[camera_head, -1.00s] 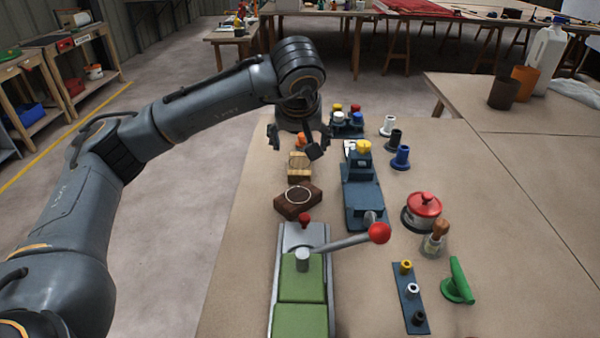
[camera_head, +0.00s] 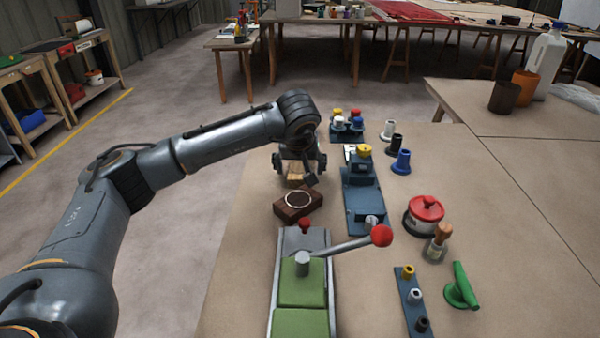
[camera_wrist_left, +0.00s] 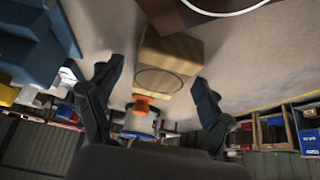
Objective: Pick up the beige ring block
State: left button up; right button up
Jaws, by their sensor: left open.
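The beige ring block (camera_head: 296,180) is a pale wooden block on the bench, behind a dark brown block (camera_head: 288,212) with a white ring. In the left wrist view the beige ring block (camera_wrist_left: 166,62) shows a thin dark ring outline on one face. My left gripper (camera_head: 296,172) is open at the block and partly hides it in the head view. In the wrist view its two fingers (camera_wrist_left: 152,84) are spread, with the block ahead and between their tips; contact cannot be told. My right gripper is not in view.
A blue fixture (camera_head: 363,190) stands close to the right. A green-topped lever press (camera_head: 302,285) with a red knob is in front. An orange-topped container (camera_wrist_left: 140,118) shows between the fingers. A red-lidded pot (camera_head: 424,214) stands farther right. The bench's left strip is clear.

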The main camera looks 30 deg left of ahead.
pick_arm(q)
jog(key=c, duration=1.3)
jog(key=shift+r, duration=0.1)
